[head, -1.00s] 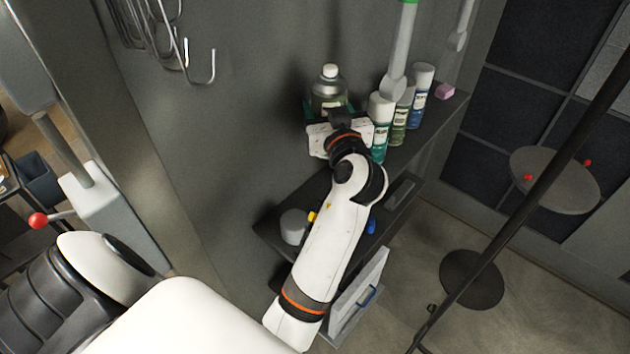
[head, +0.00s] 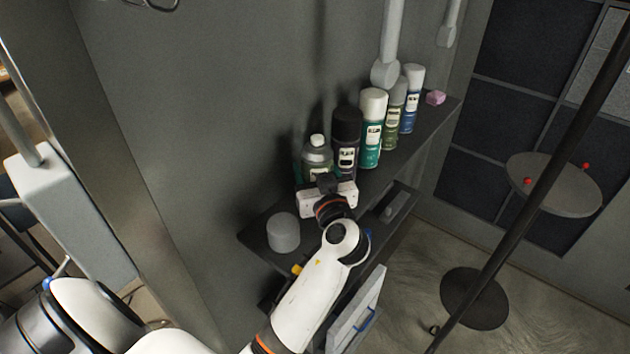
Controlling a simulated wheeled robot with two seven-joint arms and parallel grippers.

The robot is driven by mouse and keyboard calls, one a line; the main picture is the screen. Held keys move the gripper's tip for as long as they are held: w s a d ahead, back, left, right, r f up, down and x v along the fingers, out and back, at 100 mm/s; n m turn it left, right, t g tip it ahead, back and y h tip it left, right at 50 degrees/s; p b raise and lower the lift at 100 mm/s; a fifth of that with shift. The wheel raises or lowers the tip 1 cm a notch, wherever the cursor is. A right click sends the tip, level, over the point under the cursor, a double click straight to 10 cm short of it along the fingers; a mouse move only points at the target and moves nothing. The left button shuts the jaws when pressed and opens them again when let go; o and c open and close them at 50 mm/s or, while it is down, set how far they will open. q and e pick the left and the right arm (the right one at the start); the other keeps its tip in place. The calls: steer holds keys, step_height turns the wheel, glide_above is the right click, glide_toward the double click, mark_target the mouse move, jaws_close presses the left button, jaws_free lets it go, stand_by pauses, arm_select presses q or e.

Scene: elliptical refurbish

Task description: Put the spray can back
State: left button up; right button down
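A grey-green bottle-like can (head: 317,152) with a pale cap is at the row's left end. My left gripper (head: 325,182) is right in front of it and hides its lower part. The fingers are small and dark, so their opening and any grip on it are unclear. My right gripper is out of view.
A pink block (head: 435,97) lies at the shelf's far end. A grey hanging fixture (head: 386,60) comes down close above the cans.

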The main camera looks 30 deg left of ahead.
arm_select(q)
steer(key=shift+f, duration=0.5)
steer(key=shift+r, duration=0.1)
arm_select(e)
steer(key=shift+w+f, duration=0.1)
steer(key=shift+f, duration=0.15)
arm_select(q)
steer(key=o, duration=1.1)
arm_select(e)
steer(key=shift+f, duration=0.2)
